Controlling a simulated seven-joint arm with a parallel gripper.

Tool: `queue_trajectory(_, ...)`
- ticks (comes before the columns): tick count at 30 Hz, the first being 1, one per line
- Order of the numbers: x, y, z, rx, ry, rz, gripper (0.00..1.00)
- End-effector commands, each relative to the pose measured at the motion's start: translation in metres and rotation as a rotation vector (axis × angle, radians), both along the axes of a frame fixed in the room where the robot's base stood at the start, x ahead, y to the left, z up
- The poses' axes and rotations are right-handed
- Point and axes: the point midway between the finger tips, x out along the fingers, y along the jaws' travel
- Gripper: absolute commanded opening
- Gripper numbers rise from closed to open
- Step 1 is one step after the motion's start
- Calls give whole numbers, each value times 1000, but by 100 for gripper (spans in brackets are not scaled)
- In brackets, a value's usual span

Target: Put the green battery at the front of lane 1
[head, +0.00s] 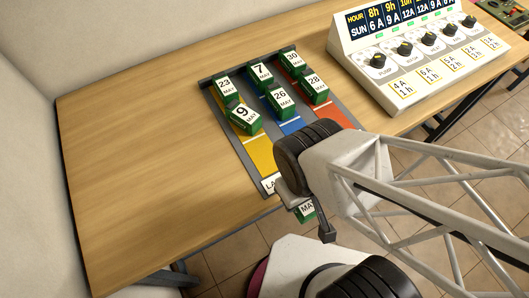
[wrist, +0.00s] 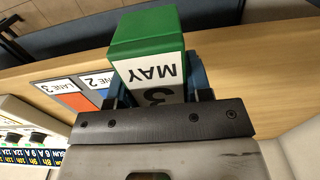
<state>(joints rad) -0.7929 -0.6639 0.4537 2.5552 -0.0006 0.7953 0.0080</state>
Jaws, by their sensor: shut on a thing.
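My gripper (wrist: 160,92) is shut on a green battery (wrist: 146,30) with a white label reading MAY; the number above it is partly hidden. In the head view only a bit of this battery (head: 306,212) shows below my gripper (head: 293,194), near the table's front edge by the yellow lane's near end. The yellow lane (head: 259,155), leftmost on the grey rack, has a label cut off at "LA". Two green batteries stand at its far part: 23 MAY (head: 226,88) behind and 9 MAY (head: 243,118) in front, slightly askew. The yellow strip nearer me is bare.
The blue lane (head: 290,125) holds batteries 7 (head: 261,73) and 26 (head: 281,101). The red lane (head: 327,116) holds 30 (head: 292,61) and 28 (head: 314,88). A control panel (head: 408,60) with knobs stands at right. The wooden table (head: 130,150) is clear at left.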

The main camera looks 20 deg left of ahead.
Motion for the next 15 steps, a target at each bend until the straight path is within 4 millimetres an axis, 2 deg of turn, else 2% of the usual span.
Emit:
queue_trajectory(8, 4, 4, 0, 0, 0, 0, 2)
queue_trajectory(15, 19, 17, -2, 0, 0, 0, 2)
